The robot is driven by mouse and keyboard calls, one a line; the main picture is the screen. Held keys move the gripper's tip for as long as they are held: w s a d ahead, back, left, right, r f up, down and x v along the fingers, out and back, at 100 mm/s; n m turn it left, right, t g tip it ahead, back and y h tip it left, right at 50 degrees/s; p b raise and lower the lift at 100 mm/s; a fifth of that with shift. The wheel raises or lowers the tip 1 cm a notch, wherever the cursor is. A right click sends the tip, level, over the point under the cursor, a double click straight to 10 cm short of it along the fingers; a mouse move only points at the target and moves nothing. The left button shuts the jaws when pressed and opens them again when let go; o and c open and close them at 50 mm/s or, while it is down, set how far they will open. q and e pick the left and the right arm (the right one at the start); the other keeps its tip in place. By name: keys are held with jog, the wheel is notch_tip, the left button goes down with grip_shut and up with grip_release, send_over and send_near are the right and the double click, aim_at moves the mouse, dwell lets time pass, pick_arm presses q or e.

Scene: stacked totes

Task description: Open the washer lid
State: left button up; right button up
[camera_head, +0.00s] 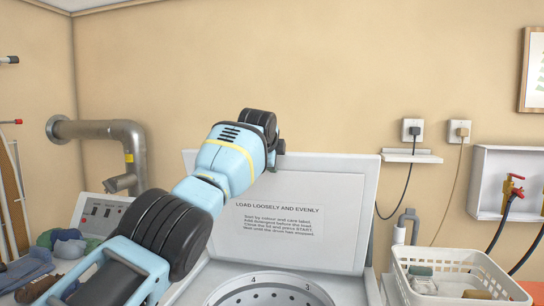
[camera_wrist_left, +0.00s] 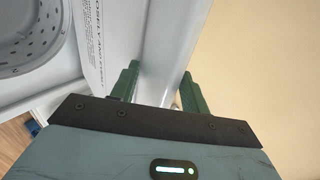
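The white washer lid (camera_head: 290,240) stands raised and nearly upright behind the opening, its printed inner face toward me. The washer drum (camera_head: 270,291) shows open below it. My left arm reaches across from the lower left to the lid's upper left part; its gripper is hidden behind the wrist in the head view. In the left wrist view my left gripper (camera_wrist_left: 160,88) has its two green fingers apart. The lid (camera_wrist_left: 108,30) lies ahead of them, with its edge around the gap; whether they touch it I cannot tell. My right gripper is not in view.
A control panel (camera_head: 100,212) and folded clothes (camera_head: 65,243) are at the left. A metal pipe (camera_head: 95,129) comes from the wall. A white basket (camera_head: 456,271) with small items stands at the right. Cords (camera_head: 462,185) and a valve box (camera_head: 486,180) are on the wall.

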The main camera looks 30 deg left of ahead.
pick_arm(q)
jog(key=p+v, duration=0.2)
jog(key=v, duration=0.5)
jog(key=shift+s+r, duration=0.2)
jog(key=shift+s, duration=0.15)
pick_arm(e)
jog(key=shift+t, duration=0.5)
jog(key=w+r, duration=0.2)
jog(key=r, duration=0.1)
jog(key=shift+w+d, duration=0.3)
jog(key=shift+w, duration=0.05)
pick_arm(q)
jog(key=shift+d, duration=0.1)
